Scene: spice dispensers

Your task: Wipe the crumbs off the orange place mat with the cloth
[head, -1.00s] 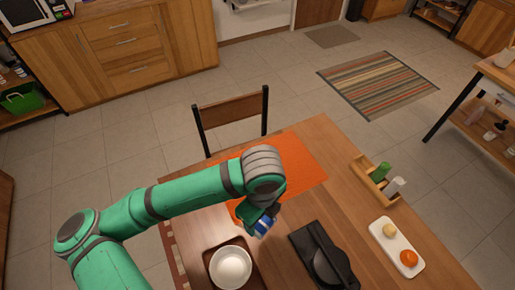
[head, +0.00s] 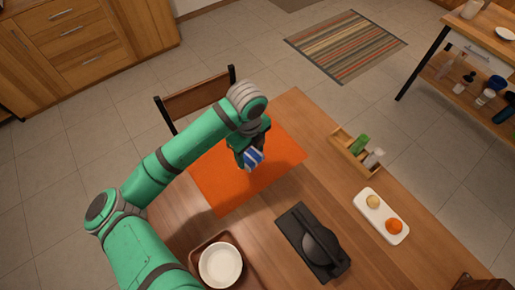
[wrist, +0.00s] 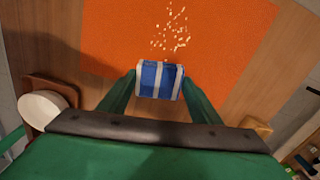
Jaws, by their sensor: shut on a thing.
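My gripper (wrist: 159,88) is shut on the blue and white striped cloth (wrist: 160,80), which is folded into a small block. The cloth also shows in the head view (head: 254,157), over the orange place mat (head: 227,193). In the wrist view the mat (wrist: 110,35) spreads beyond the cloth. Pale crumbs (wrist: 174,32) lie in a loose patch on the mat, just ahead of the cloth. I cannot tell whether the cloth touches the mat. In the head view my arm hides part of the mat, and I cannot make out the crumbs there.
A white bowl (head: 221,264) on a brown tray stands near the front left. A black mat (head: 294,222) with dark tableware lies right of it. A chair (head: 197,100) stands behind the table.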

